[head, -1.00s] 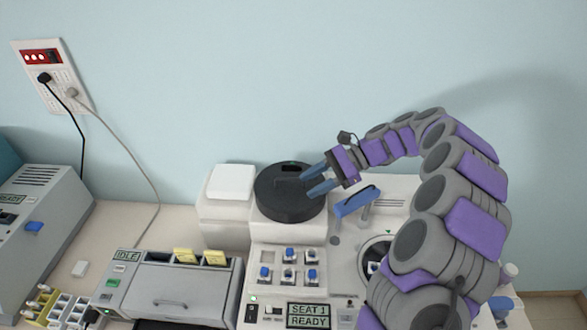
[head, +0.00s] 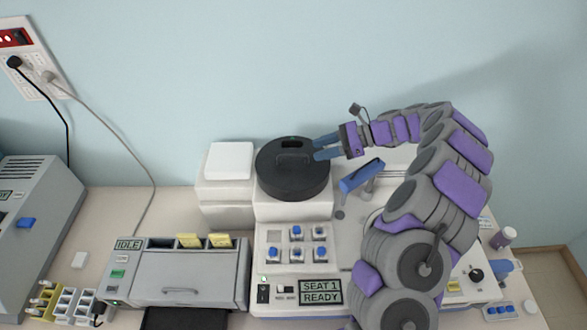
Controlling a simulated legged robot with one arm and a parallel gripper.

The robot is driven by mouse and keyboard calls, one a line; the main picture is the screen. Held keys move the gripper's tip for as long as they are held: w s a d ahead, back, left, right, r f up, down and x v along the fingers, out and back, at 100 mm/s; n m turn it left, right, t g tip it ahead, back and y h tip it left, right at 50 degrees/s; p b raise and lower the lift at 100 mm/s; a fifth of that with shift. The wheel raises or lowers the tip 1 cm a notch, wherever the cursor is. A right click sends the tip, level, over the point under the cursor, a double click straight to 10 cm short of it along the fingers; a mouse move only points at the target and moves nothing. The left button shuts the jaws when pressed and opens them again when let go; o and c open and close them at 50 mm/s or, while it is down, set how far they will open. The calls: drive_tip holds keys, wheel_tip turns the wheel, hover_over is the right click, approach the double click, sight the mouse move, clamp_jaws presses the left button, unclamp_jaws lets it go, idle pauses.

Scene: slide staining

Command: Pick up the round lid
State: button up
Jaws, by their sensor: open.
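The round lid (head: 292,177) is a dark grey disc with a raised handle bar across its top. It lies on a white block at the back of the machine, against the wall side. My gripper (head: 316,148) is open, with two blue fingers pointing left. The fingertips overlap the lid's upper right edge in the picture. I cannot tell whether they touch it. Nothing shows between the fingers.
A blue lever (head: 361,176) stands just right of the lid. A white square box (head: 229,161) is to its left. Blue-capped vials (head: 297,232) sit in front, above a "SEAT 1 READY" display (head: 320,291). A grey slide unit (head: 190,275) stands front left.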

sight(293, 156)
drive_tip(key=b+x, duration=0.1)
drive_tip(key=x, duration=0.3)
drive_tip(key=shift+a, duration=0.25)
drive_tip(key=b+x, duration=0.3)
drive_tip(key=x, duration=0.1)
drive_tip(key=shift+a+f+b, duration=0.2)
drive_tip(key=shift+b, duration=0.1)
drive_tip(key=shift+a+r, duration=0.1)
drive_tip(key=shift+a, duration=0.15)
drive_tip(key=shift+d, duration=0.1)
clamp_jaws()
